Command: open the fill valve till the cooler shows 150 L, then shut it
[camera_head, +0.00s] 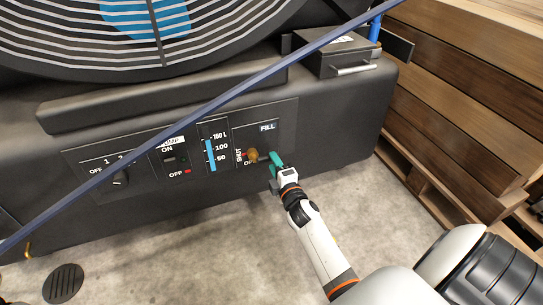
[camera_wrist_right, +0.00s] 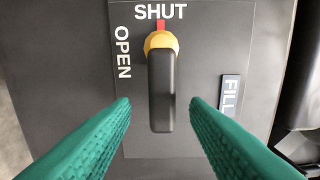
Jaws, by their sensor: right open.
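The fill valve (camera_head: 252,155) is on the cooler's front panel under the FILL label. In the right wrist view its black lever handle (camera_wrist_right: 161,90) has a yellow hub and a red mark at SHUT; OPEN is printed to the left. The level gauge (camera_head: 210,154) shows a blue bar with its top between the 100 and 150 L marks. My right gripper (camera_head: 274,168) is open in front of the valve. In the right wrist view its green fingers (camera_wrist_right: 160,105) stand apart on either side of the lever, with gaps on both sides. My left gripper is not in view.
A pump ON/OFF switch (camera_head: 175,160) and a rotary knob (camera_head: 120,179) are left of the gauge. A fan grille (camera_head: 150,35) is above. A dark blue bar (camera_head: 240,97) crosses the view. Wooden crates (camera_head: 460,90) stand at right. The floor has a round drain (camera_head: 63,284).

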